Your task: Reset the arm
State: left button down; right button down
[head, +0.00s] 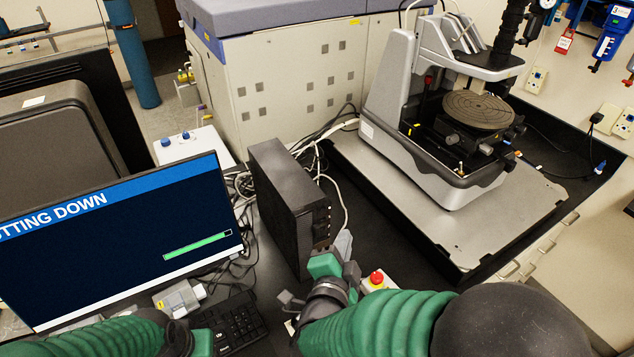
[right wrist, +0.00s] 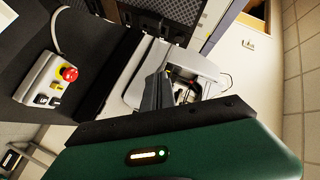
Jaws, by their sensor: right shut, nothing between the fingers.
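The stylus profiler (head: 415,110) stands on a grey plate at the right, with a round dark stage (head: 479,110) under its head. It also shows in the right wrist view (right wrist: 205,72). My right gripper (head: 344,243) is shut and empty, near the front of the black computer tower (head: 285,205). In the right wrist view its fingers (right wrist: 152,92) are together. A control box with a red button (head: 376,278) sits just right of my right gripper, partly hidden by my arm; its red button (right wrist: 68,73) shows clearly in the right wrist view.
A monitor (head: 120,240) at the left reads "TTING DOWN" with a green progress bar. A keyboard (head: 235,322) lies in front of it. Loose cables (head: 325,150) run behind the tower. A large cabinet (head: 285,85) stands behind. The plate (head: 490,230) before the profiler is clear.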

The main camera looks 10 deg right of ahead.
notch_tip(320, 180, down, 8)
jog(key=n+g+y, duration=0.4)
jog(key=n+y, duration=0.2)
jog(key=n, duration=0.3)
jog(key=s+d+f+n+g, duration=0.3)
jog(key=s, duration=0.4)
jog(key=s+d+f+n+g+b, duration=0.1)
jog(key=s+d+f+n+g, duration=0.2)
jog(key=s, duration=0.3)
jog(key=shift+s+d+f+n+g, duration=0.3)
jog(key=shift+d+n+g, duration=0.2)
jog(key=shift+d+g, duration=0.3)
jog(key=shift+s, duration=0.1)
jog(key=shift+d, duration=0.2)
